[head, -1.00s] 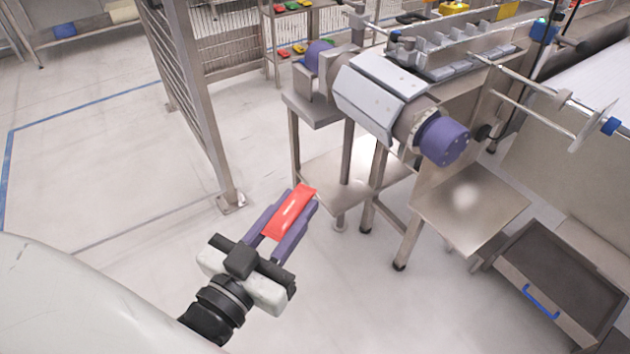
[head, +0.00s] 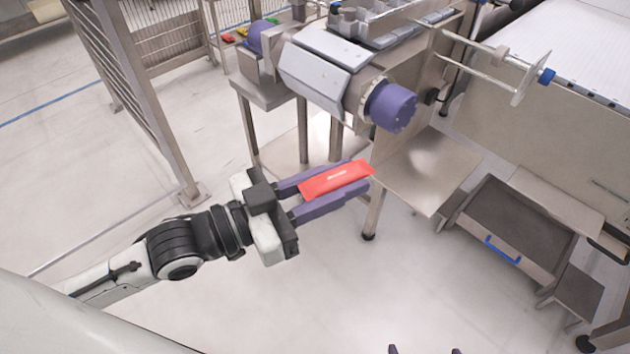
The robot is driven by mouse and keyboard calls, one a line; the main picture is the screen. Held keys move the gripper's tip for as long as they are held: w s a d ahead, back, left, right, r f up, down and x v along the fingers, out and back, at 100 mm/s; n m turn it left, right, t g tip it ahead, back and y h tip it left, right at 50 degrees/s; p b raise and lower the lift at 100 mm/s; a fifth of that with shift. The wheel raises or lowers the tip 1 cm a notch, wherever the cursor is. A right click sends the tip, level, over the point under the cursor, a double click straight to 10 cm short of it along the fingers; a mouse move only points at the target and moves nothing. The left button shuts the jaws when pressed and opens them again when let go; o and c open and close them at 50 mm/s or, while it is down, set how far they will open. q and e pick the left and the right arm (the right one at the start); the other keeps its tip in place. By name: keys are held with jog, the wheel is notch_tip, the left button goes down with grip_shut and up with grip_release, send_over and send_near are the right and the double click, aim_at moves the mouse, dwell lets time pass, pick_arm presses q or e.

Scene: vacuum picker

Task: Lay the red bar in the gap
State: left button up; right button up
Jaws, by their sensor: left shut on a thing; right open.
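The red bar (head: 325,184) is held between the purple fingers of my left gripper (head: 360,178), which is shut on it. The bar lies lengthwise along the fingers, and a small pale mark shows on its upper face. The gripper is in the air, below and in front of a drum (head: 312,78) with pale grey bars along its surface and a purple end hub (head: 392,106). The bar is apart from the drum. I cannot clearly make out the gap among the drum's bars. My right gripper (head: 425,350) shows only two purple fingertips at the bottom edge, spread apart and empty.
A steel tray (head: 432,170) slopes out below the hub. A drawer with a blue handle (head: 503,249) stands lower right. A rod with an end plate (head: 522,83) juts out at upper right. A mesh fence post (head: 140,110) stands left. The floor in front is open.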

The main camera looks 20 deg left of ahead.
pick_arm(q)
jog(key=d+m+g+h, duration=0.1)
jog(key=w+d+r+m+g+h, duration=0.1)
jog(key=d+g, duration=0.1)
jog(key=d+m+g+h, duration=0.1)
jog(key=d, duration=0.1)
jog(key=shift+w+d+r, duration=0.15)
jog(key=shift+w+r, duration=0.05)
jog(key=shift+w, duration=0.1)
